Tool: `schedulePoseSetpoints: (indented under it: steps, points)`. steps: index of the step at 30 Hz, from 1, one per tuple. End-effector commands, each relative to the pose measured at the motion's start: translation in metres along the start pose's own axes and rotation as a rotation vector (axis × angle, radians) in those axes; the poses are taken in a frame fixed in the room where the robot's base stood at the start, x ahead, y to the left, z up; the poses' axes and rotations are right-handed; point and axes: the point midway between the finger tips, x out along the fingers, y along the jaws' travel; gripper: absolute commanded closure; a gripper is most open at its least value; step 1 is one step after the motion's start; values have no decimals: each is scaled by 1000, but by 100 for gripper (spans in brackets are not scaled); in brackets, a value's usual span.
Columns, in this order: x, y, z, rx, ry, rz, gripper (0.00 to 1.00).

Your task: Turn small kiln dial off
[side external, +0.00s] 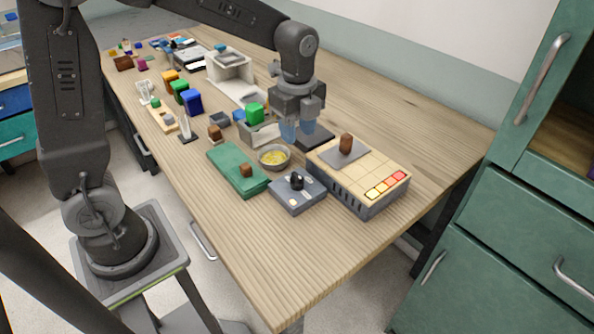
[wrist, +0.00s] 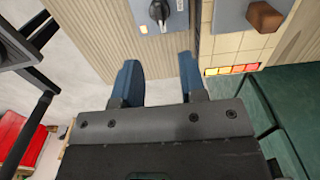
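The small dial is a black knob (side external: 297,181) on a low grey box (side external: 284,196) near the front of the bench. In the wrist view the knob (wrist: 159,12) shows at the top edge, with a pale pointer mark on it. Beside the box is a kiln-like block with a tan tiled top (side external: 372,162) and yellow-to-red tiles. My gripper (side external: 304,133) is above the bench, behind the knob in the side view. Its blue fingers, also in the wrist view (wrist: 160,80), are apart with nothing between them, and do not touch the knob.
A brown block (side external: 346,142) sits on a grey plate on the tiled top. The bench front (side external: 290,265) is clear.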

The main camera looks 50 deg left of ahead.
Motion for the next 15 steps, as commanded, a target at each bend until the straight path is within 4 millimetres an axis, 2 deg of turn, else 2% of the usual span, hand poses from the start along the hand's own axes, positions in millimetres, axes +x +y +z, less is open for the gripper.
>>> schedulePoseSetpoints:
  steps: [9, 15]
  points:
    - [66, 2, 0, -3, 1, 6, 62]
    - [99, 1, 0, -3, 1, 3, 62]
